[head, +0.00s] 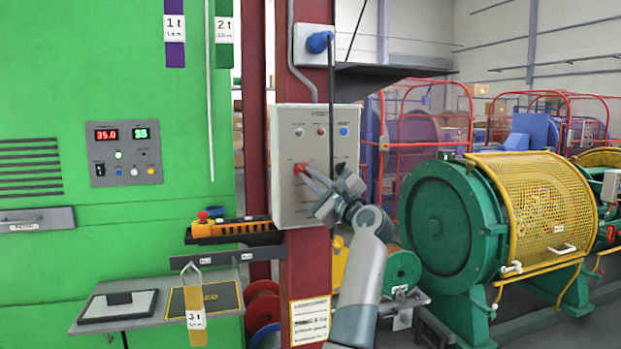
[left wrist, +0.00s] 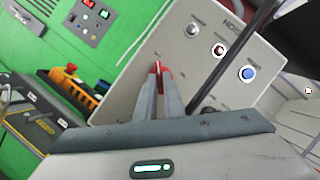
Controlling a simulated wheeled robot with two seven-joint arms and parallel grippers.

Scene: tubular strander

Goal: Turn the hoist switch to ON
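The hoist control box (head: 285,205) is a light grey panel fixed to a dark red column. A red rotary switch (head: 300,169) sits on its left side, below a row of three buttons or lamps. My left gripper (head: 308,173) reaches it from the lower right. In the left wrist view its two fingers are close together, with the red switch (left wrist: 159,67) between and around their tips. The gripper looks shut on the switch, which the fingers mostly hide. The ON and OFF marks are too small to read. My right gripper is not in view.
A black cable (head: 331,100) hangs from a blue plug (head: 319,42) across the box, close to my fingers. An orange pendant (head: 230,227) lies on a dark shelf left of the column. A green machine with a yellow mesh guard (head: 535,205) stands to the right.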

